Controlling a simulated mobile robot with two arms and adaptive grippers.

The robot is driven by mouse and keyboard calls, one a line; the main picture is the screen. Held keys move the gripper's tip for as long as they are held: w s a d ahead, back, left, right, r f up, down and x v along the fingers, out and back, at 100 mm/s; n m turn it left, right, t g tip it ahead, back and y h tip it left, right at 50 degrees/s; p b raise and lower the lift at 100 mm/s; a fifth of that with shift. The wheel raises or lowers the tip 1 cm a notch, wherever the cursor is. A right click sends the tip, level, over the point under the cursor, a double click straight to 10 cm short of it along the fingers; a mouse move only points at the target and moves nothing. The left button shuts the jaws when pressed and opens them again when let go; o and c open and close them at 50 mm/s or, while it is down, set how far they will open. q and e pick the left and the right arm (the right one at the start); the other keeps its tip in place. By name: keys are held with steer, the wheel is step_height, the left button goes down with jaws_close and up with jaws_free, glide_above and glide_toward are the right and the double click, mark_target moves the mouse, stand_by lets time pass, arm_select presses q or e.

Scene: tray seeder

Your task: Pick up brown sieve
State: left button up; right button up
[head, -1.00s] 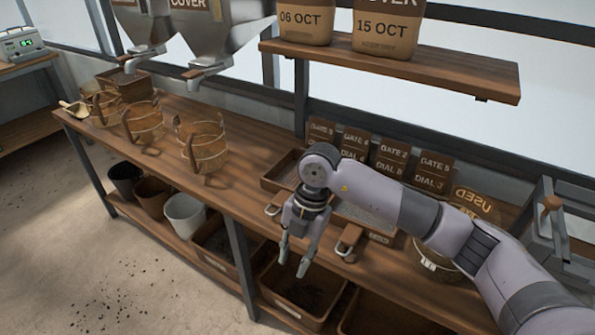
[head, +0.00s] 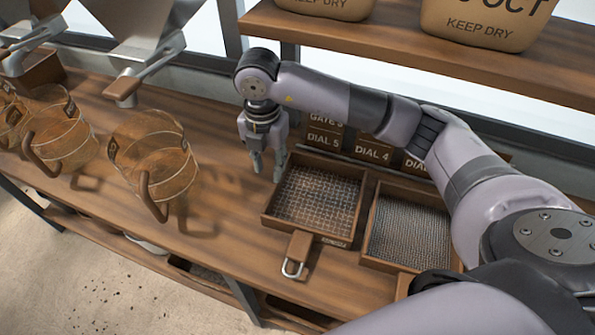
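Two square sieves with brown frames lie side by side on the wooden bench. The left sieve (head: 265,222) has a coarse, brownish mesh and a brown front handle with a metal loop. The right sieve (head: 373,212) has a finer, grey mesh; my arm hides part of its right side. I cannot tell for certain which one is the brown sieve. My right gripper (head: 268,172) points down with its fingers apart and empty, by the back left corner of the left sieve. I cannot tell whether it touches the frame. My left gripper is not in view.
Clear amber jugs (head: 160,165) with brown handles stand left on the bench (head: 215,225). Metal hoppers (head: 140,45) hang above them. Dial cards (head: 372,150) stand behind the sieves. A shelf (head: 300,30) with paper bags (head: 490,25) overhangs the back. Bench space left of the left sieve is free.

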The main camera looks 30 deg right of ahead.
mark_target(275, 186)
steer(key=f, duration=0.1)
steer(key=s+f, duration=0.1)
steer(key=f+p, duration=0.1)
steer(key=shift+s+d+f, duration=0.1)
steer(key=shift+s+d, duration=0.1)
steer(key=shift+s, duration=0.05)
step_height(275, 186, down, 3)
steer(key=shift+r, duration=0.1)
steer(key=shift+w+f, duration=0.1)
steer(key=shift+f, duration=0.45)
steer(key=c, duration=0.5)
jaws_close()
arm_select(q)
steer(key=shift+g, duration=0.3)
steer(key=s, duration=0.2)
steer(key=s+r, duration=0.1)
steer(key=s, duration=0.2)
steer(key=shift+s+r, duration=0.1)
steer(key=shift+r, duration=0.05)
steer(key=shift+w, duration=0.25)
